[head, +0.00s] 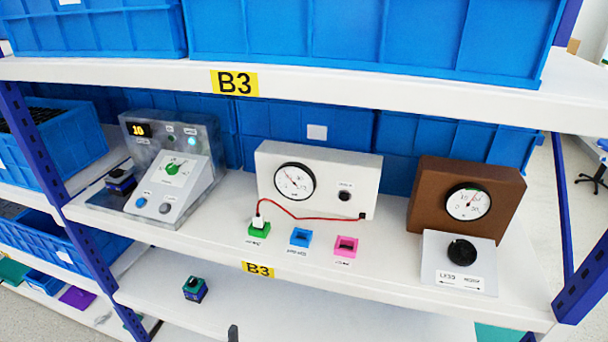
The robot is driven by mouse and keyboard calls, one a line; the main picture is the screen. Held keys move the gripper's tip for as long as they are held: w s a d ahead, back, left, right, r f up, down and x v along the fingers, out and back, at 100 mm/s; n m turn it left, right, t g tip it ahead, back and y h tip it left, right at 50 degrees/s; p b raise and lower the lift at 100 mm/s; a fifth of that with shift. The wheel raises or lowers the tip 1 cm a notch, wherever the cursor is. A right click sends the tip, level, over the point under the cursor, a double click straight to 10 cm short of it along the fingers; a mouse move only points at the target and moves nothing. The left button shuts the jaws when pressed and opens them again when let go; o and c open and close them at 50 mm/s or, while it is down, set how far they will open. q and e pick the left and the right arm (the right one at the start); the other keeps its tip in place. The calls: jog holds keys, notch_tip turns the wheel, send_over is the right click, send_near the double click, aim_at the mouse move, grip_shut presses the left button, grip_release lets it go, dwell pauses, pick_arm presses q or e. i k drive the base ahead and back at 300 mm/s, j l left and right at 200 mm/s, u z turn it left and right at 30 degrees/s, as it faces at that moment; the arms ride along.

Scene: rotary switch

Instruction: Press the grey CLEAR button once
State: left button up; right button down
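A grey control box (160,130) stands at the left of the shelf, with a sloped light panel on its front. Near the panel's lower edge are a blue button (141,203) and, to its right, a grey button (165,208). Their labels are too small to read; the grey one matches the CLEAR button's colour. Above them is a dial with a green centre (172,168). A small display (140,130) on the box reads 10, and a teal lamp (191,142) looks lit. Nothing touches the buttons. Neither gripper can be made out in view.
A white meter box (320,165) with a red cable stands mid-shelf, behind green, blue and pink sockets. A brown meter box (425,190) with a black knob (462,252) is at right. A dark block (120,181) sits left of the control box. An upper shelf (400,98) overhangs.

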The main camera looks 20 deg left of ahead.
aim_at(163, 208)
jog(key=u, duration=1.35)
